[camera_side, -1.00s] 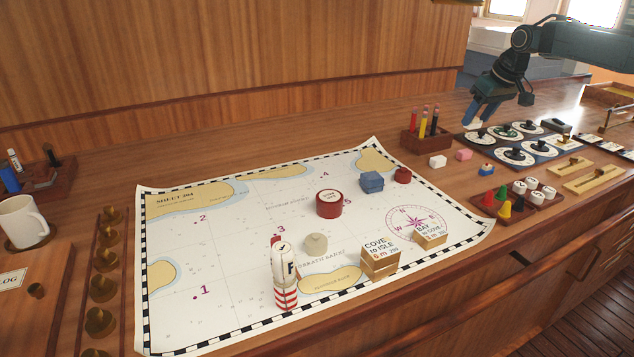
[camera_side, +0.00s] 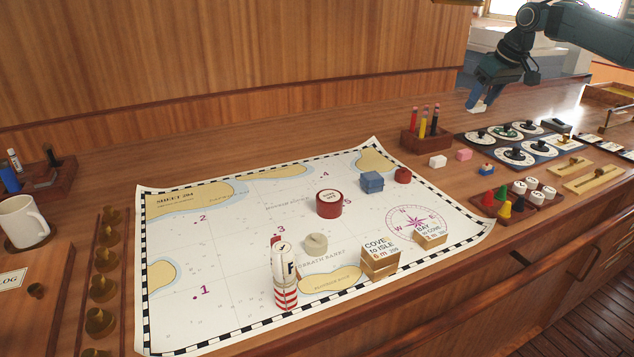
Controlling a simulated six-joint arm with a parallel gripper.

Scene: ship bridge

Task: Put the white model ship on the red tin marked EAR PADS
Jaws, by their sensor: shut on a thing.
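My gripper (camera_side: 477,106) is at the upper right, above the back of the wooden desk. It is shut on the white model ship (camera_side: 479,109), of which only a small white part shows below the blue fingers. The ship is held in the air, apart from the desk. A round red tin (camera_side: 329,209) with a white label on top stands upright on the chart, to the left of and below my gripper in the picture. Its print is too small to read surely. A smaller red round thing (camera_side: 403,175) stands near the chart's right edge.
A blue box (camera_side: 372,182) stands just right of the red tin. A cream round piece (camera_side: 316,244), a striped lighthouse (camera_side: 285,290) and wooden blocks (camera_side: 380,262) stand nearer the front. A pencil holder (camera_side: 426,138) stands behind the chart (camera_side: 235,240), whose left part is largely clear.

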